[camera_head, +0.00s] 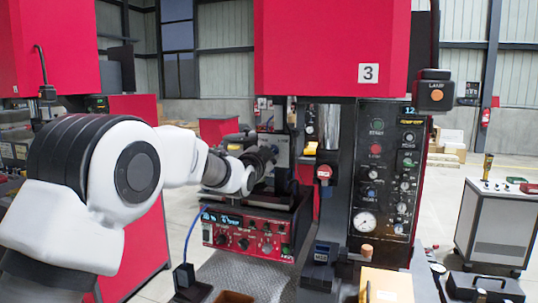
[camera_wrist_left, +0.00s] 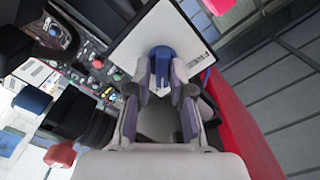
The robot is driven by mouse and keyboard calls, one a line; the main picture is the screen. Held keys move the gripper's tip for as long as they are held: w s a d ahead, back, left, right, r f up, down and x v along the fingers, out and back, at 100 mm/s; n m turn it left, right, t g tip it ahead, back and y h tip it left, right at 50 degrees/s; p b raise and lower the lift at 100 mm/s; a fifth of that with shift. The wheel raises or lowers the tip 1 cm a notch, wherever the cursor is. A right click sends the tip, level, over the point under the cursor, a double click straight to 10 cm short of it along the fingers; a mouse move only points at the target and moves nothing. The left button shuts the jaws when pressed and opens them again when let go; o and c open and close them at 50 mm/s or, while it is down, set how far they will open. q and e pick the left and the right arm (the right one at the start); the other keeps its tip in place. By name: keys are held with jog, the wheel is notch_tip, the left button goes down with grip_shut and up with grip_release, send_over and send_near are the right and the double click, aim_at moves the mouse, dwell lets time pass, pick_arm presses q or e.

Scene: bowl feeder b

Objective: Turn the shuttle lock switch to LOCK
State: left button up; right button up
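A blue switch knob (camera_wrist_left: 162,53) sits on a pale square plate (camera_wrist_left: 125,50) in the left wrist view; I take it for the shuttle lock switch, though no LOCK lettering can be read. My left gripper (camera_wrist_left: 163,80) has its two fingers on either side of the knob, a narrow space apart. Whether the pads touch the knob cannot be made out. In the head view the left gripper (camera_head: 264,158) is at the machine, above the red control panel (camera_head: 245,236), and hides the knob. My right gripper is not in view.
The dark panel (camera_head: 383,170) with buttons and gauges stands to the right of the gripper. A red-topped knob (camera_head: 324,172) is close on its right. A blue cable (camera_head: 190,232) hangs beside the red control panel. A grey cart (camera_head: 497,220) stands far right.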

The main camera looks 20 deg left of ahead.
pick_arm(q)
jog(key=shift+o, duration=0.7)
jog(key=shift+w+a+f, duration=0.1)
jog(key=shift+w, duration=0.05)
jog(key=s, duration=1.2)
jog(key=shift+a, duration=0.2)
jog(key=shift+w, duration=0.1)
